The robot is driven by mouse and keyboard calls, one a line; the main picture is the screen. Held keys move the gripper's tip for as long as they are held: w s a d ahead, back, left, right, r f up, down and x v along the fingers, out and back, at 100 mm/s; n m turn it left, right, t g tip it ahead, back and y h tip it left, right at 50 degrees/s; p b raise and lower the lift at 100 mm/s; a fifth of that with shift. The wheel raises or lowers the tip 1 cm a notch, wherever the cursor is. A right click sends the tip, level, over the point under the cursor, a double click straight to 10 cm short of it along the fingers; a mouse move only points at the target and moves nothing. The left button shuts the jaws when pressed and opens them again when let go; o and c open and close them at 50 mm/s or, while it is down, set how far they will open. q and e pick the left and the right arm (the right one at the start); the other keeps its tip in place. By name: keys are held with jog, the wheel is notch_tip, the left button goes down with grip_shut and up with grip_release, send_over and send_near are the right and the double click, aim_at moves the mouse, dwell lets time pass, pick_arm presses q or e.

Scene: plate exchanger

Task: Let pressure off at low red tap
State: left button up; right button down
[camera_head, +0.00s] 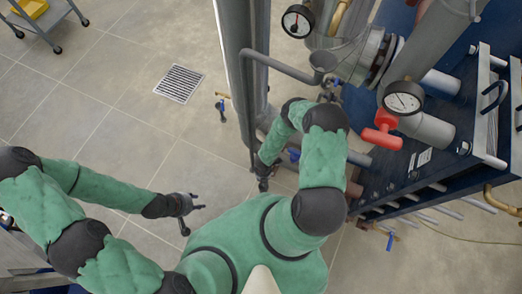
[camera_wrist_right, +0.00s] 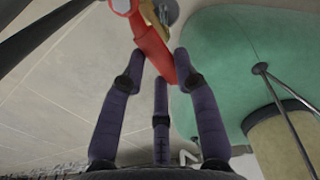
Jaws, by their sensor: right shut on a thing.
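In the right wrist view, the low red tap's handle (camera_wrist_right: 150,45) runs down from a brass-coloured fitting at the top. My right gripper (camera_wrist_right: 159,62) is shut on this handle, with dark fingers on both sides and a third behind. In the head view my right arm bends down beside the grey vertical pipe, and the right gripper (camera_head: 263,181) is small and dark there; the low handle cannot be made out. My left gripper (camera_head: 194,214) is open and empty above the floor, with its fingers spread.
Another red handle (camera_head: 382,131) sits higher, beside a pressure gauge (camera_head: 403,97). A second gauge (camera_head: 297,21) is at the top. The blue exchanger frame fills the right. Blue-handled taps (camera_head: 220,105) stand low. A floor drain (camera_head: 179,83) and trolley (camera_head: 43,20) lie left, with clear tiles between.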

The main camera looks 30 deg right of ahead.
dwell(0.4)
jog(key=c, duration=1.2)
grip_release()
jog(key=shift+r, duration=0.1)
jog(key=shift+d+r, duration=0.1)
jog(key=shift+r, duration=0.15)
jog(key=shift+s+r, duration=0.1)
jog(key=shift+r, duration=3.3)
